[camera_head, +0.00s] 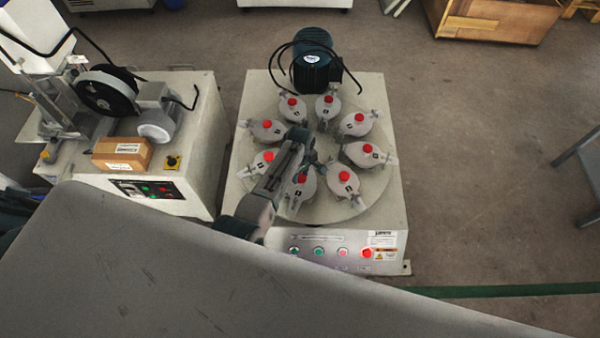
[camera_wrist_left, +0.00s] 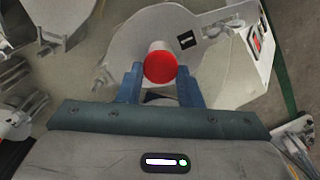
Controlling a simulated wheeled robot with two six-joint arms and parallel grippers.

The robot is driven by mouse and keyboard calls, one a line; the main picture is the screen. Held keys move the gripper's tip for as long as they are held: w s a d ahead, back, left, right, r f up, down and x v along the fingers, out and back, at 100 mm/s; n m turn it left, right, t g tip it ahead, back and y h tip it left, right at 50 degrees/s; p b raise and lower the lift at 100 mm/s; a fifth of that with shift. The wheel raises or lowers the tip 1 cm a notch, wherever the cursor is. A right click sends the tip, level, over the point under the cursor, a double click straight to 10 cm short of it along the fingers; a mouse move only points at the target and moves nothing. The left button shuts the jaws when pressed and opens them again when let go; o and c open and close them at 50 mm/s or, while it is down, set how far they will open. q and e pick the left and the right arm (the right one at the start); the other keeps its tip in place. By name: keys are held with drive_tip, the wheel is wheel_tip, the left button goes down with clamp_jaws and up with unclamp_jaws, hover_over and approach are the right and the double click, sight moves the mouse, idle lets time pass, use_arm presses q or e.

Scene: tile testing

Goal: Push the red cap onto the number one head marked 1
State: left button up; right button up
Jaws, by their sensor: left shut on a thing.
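A round grey turntable (camera_head: 328,203) carries several grey heads, each with a red cap on top. The left arm comes in from the lower left over the turntable, and its gripper (camera_head: 322,166) is beside the front-right head (camera_head: 335,186). In the left wrist view, the two blue fingers of the left gripper (camera_wrist_left: 160,76) are shut on the sides of a red cap (camera_wrist_left: 160,67). The cap is at a grey head (camera_wrist_left: 232,75) with a small dark label like a 1. Whether the cap is pressed down cannot be told. The right gripper is not in view.
A dark motor (camera_head: 316,62) stands behind the turntable. The front panel (camera_head: 330,253) has several buttons. A second machine with a cardboard box (camera_head: 122,154) stands to the left. Neighbouring heads and their clamps are close around the left gripper.

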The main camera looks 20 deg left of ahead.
use_arm(q)
drive_tip(key=shift+f, duration=0.4)
idle(0.6)
drive_tip(key=o, duration=1.5)
